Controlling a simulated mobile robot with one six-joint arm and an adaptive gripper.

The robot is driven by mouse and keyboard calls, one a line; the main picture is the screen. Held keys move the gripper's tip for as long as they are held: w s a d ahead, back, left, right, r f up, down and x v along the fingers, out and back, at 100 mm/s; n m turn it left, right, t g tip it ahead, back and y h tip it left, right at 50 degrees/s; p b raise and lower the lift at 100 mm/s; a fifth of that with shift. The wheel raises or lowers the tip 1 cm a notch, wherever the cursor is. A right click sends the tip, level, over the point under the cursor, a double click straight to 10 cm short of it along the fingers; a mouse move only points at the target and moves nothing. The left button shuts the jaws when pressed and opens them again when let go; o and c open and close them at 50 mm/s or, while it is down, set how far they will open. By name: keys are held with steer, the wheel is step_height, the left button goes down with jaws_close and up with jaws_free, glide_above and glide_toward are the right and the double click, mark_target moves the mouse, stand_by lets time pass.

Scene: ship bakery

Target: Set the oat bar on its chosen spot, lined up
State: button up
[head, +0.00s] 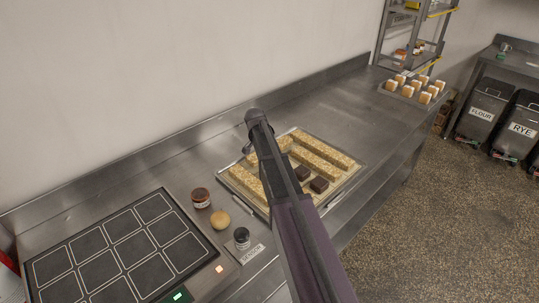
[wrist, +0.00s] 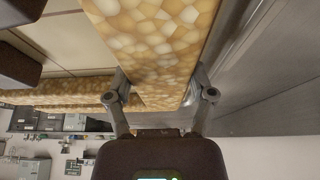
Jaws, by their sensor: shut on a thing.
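The oat bar (wrist: 155,40) fills the upper middle of the wrist view, long and pale gold with a speckled grain. My gripper (wrist: 160,88) is shut on it near one end, a finger at each side. In the head view my arm hides the gripper's fingers. A tray (head: 341,190) there bears long speckled bars, one along the right (head: 322,153) and one at the left (head: 243,184). Another speckled piece (head: 262,151) shows behind my arm; I cannot tell which piece is the held one. Whether the held bar touches the tray is unclear.
Two dark brown blocks (head: 319,185) lie on the tray. A black mat with white-outlined cells (head: 112,254) lies at left, its cells empty. A brown jar (head: 200,198), a round bun (head: 220,220) and a dark jar (head: 241,238) stand between.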

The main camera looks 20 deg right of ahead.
steer(key=shift+f+b, duration=0.3)
steer(key=shift+f, duration=0.25)
steer(key=shift+f, duration=0.15)
steer(key=o, duration=1.2)
steer(key=shift+o, duration=0.2)
steer(key=shift+r, duration=0.25)
steer(key=shift+p+v, duration=1.2)
steer(key=p+v, duration=0.8)
steer(key=v, duration=0.1)
steer(key=shift+a+r+p, duration=0.1)
steer(key=shift+r+p, duration=0.15)
steer(key=shift+p, duration=0.15)
